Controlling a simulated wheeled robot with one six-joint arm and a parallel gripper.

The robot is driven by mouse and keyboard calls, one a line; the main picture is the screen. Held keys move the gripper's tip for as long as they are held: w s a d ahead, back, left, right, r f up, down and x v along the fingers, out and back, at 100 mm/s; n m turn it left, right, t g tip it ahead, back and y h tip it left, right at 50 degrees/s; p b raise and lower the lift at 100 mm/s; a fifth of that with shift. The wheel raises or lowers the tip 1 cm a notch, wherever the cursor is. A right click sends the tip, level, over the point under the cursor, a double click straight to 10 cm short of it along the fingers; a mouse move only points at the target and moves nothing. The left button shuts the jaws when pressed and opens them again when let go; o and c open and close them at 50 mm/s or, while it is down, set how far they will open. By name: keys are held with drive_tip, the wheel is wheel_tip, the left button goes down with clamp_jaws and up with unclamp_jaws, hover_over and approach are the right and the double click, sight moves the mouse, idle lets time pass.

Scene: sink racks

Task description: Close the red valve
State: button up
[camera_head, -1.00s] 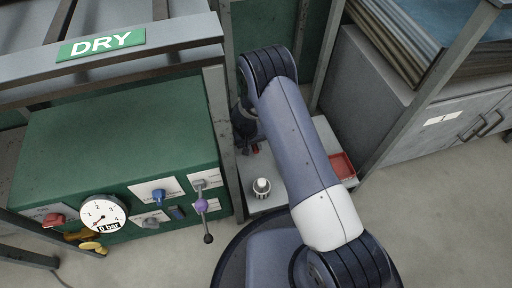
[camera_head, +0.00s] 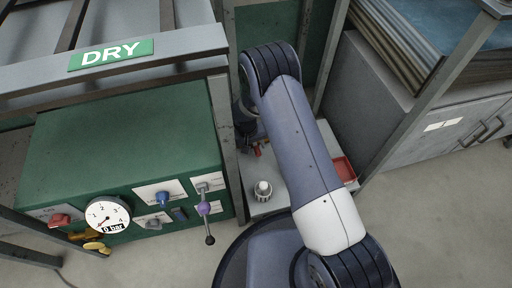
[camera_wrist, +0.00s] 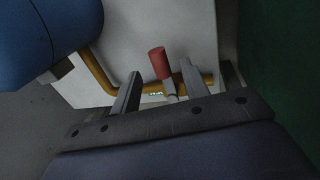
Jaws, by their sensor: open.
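A red handle (camera_wrist: 159,63) on a pale stem shows in the wrist view, in front of a bent yellow pipe (camera_wrist: 97,75) and a pale panel. My gripper (camera_wrist: 160,75) is open, with one finger on each side of the handle. I cannot tell whether a finger touches it. In the head view a small red part (camera_head: 257,150) shows beside my wrist, low between the racks; my arm hides most of that spot. Another red knob (camera_head: 60,220) sits at the left of the green control box, far from my gripper.
A blue rounded body (camera_wrist: 45,35) fills the upper left of the wrist view, near the left finger. In the head view, a rack post (camera_head: 226,145) stands close left of my arm. A white-capped part (camera_head: 263,190) and red tray (camera_head: 344,168) are nearby.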

sight(259, 151)
wheel_tip(259, 151, up, 7)
drive_tip(key=a+p, duration=0.1)
drive_tip(key=p, duration=0.1)
drive_tip(key=shift+s+a, duration=0.15)
drive_tip(key=shift+s, duration=0.05)
drive_tip(key=shift+f, duration=0.1)
drive_tip(key=f+b, duration=0.1)
drive_tip(key=f, duration=0.2)
drive_tip(key=d+f+b, duration=0.1)
drive_tip(key=f+b, duration=0.1)
drive_tip(key=f, duration=0.2)
drive_tip(key=d+f+b, duration=0.1)
drive_tip(key=f, duration=0.3)
drive_tip(key=shift+w, duration=0.3)
drive_tip(key=shift+d+r+n+p, duration=0.2)
drive_tip(key=shift+r+n+p, duration=0.1)
drive_tip(key=shift+r+p, duration=0.2)
drive_tip(key=shift+w+d+f+n+p, duration=0.2)
drive_tip(key=shift+d+n+p, duration=0.2)
drive_tip(key=shift+n, duration=0.2)
drive_tip(key=shift+a+f, duration=0.1)
drive_tip(key=shift+a, duration=0.05)
